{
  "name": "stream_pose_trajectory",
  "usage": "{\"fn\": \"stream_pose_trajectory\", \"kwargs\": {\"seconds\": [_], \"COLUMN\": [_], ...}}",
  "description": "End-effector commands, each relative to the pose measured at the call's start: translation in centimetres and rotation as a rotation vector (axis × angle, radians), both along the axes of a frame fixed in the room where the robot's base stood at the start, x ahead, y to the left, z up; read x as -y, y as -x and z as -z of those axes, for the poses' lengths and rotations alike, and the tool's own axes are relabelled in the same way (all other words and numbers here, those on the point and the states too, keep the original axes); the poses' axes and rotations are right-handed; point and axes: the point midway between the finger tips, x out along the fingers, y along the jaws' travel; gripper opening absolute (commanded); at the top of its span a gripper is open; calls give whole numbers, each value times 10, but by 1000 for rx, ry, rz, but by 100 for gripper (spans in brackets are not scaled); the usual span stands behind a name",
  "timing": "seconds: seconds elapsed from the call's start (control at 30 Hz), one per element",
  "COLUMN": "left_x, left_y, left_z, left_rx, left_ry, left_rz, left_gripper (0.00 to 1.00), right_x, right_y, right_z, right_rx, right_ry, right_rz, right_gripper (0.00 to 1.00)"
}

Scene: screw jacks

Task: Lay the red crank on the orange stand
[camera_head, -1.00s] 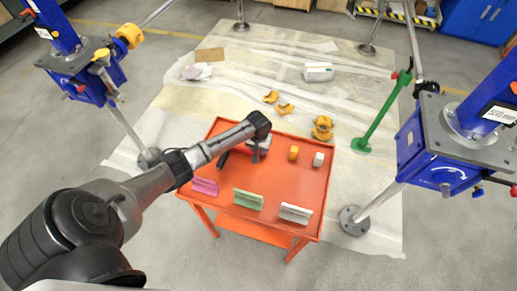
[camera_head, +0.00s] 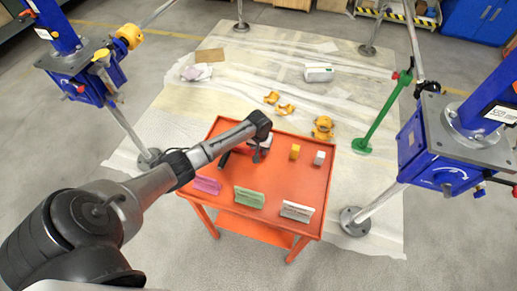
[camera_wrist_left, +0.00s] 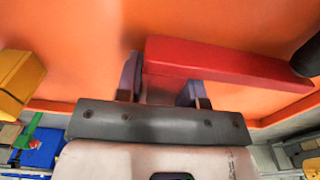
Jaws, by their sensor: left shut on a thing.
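The orange stand (camera_head: 285,222) is a low table with a rimmed top, in the middle of the head view. My left gripper (camera_head: 257,157) is over its far left part, mostly hidden by my wrist. In the left wrist view the gripper (camera_wrist_left: 162,88) is shut on the red crank (camera_wrist_left: 225,64), a red bar lying across its fingers. A black end part (camera_wrist_left: 307,56) shows at the right edge there. In the head view a little of the red crank (camera_head: 266,142) shows beside the wrist. The crank is close over the orange top; I cannot tell whether it touches. My right gripper is not in view.
On the stand are a yellow block (camera_head: 295,152), a white block (camera_head: 319,158) and pink (camera_head: 207,186), green (camera_head: 249,198) and white (camera_head: 297,211) label holders. Blue screw jacks (camera_head: 455,140) flank it. The stand's middle top is clear.

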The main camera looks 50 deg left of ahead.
Motion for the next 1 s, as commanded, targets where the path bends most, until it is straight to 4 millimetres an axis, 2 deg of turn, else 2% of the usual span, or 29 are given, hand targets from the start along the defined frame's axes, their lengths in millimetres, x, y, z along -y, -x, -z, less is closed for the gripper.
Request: {"fn": "stream_pose_trajectory", "kwargs": {"seconds": [0.03,0.27,0.3,0.6,1.0], "left_x": [2,3,3,3,2], "left_y": [9,9,9,9,10], "left_z": [21,23,23,23,24], "left_rx": [-19,-19,-19,-19,-21], "left_ry": [-5,-4,-4,-4,-5], "left_rz": [5,7,7,8,9], "left_gripper": [0,0,37,65,65], "right_x": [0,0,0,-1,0], "right_y": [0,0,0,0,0], "right_z": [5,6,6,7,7], "right_rx": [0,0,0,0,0], "right_ry": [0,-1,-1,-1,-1], "right_rz": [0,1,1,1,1], "right_gripper": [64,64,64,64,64]}}
